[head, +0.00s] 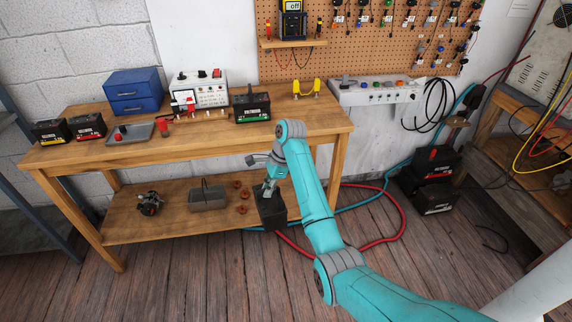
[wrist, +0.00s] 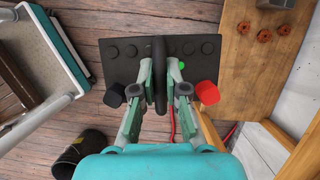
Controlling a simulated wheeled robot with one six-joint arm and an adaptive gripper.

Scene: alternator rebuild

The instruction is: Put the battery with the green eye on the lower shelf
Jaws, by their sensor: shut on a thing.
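My gripper (head: 269,186) is shut on the handle of a black battery (head: 271,211) at the right end of the workbench's lower shelf (head: 170,222). In the wrist view, the fingers (wrist: 160,75) pinch the black handle, and the battery's top (wrist: 125,60) shows a green eye (wrist: 182,66), a red terminal cap (wrist: 207,92) and a black one (wrist: 115,95). The battery is upright in the head view. Wooden floor shows past its left side in the wrist view, and the shelf (wrist: 235,85) lies to its right. Whether it touches the shelf is unclear.
The lower shelf also holds an alternator (head: 149,203), a grey bin (head: 207,198) and copper coils (head: 243,196). Other batteries stand on the bench (head: 251,107) and floor (head: 433,198). A bench leg (head: 335,168) and a red hose (head: 402,222) are near my arm.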

